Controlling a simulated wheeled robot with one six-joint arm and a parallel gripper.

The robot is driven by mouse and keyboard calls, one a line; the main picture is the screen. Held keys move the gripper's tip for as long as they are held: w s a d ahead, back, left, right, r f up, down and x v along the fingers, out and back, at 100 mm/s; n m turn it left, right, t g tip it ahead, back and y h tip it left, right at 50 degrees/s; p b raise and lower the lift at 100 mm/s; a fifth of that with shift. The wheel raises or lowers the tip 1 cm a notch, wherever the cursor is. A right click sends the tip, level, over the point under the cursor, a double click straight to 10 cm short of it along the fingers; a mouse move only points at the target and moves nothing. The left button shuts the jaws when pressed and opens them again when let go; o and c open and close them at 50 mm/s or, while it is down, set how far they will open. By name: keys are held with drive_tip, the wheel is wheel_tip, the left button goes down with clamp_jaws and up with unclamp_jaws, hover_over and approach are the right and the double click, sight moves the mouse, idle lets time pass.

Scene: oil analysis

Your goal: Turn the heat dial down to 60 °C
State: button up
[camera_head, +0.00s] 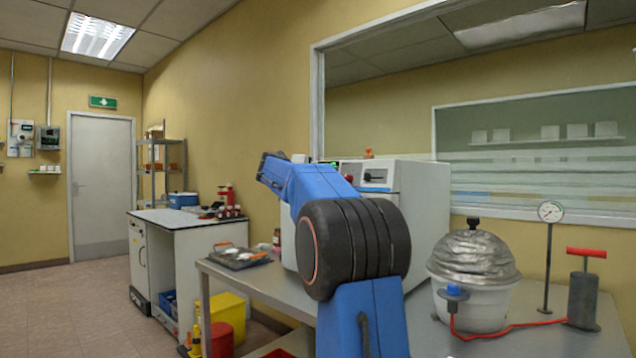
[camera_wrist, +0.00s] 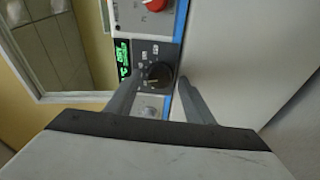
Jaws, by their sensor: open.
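The heat dial (camera_wrist: 158,73) is a round black knob on a dark panel in the wrist view, with small pale marks around it. A green lit display (camera_wrist: 123,60) sits beside it; its digits are too small and turned to read surely. My gripper (camera_wrist: 157,88) is open, with one finger to each side of the dial. I cannot tell whether the fingers touch it. In the head view the white machine (camera_head: 425,205) stands on the bench, and my blue arm hides much of its front. The dial is not clearly visible there.
A red knob (camera_wrist: 154,4) sits on the panel near the dial. A silvery domed vessel (camera_head: 474,257), a gauge on a stand (camera_head: 549,212) and a red-handled pump (camera_head: 583,295) stand on the bench at right. A tray (camera_head: 240,257) lies at left.

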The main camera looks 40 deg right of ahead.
drive_tip(key=v, duration=1.7)
drive_tip(key=shift+a, duration=0.2)
drive_tip(key=s+a+f+y, duration=0.5)
drive_tip(key=s+a+f, duration=0.5)
drive_tip(key=f, duration=0.6)
drive_tip(key=s+a+f+m+y, duration=0.1)
drive_tip(key=s+a+f+y, duration=0.4)
drive_tip(key=s+a+f, duration=0.6)
drive_tip(key=s+a+f+m+y, duration=0.1)
drive_tip(key=s+a+f+y, duration=0.4)
drive_tip(key=f, duration=1.7)
drive_tip(key=s+a, duration=0.5)
drive_tip(key=s, duration=0.4)
drive_tip(key=shift+s+a+y, duration=0.15)
drive_tip(key=shift+s+y, duration=0.15)
drive_tip(key=shift+r, duration=0.1)
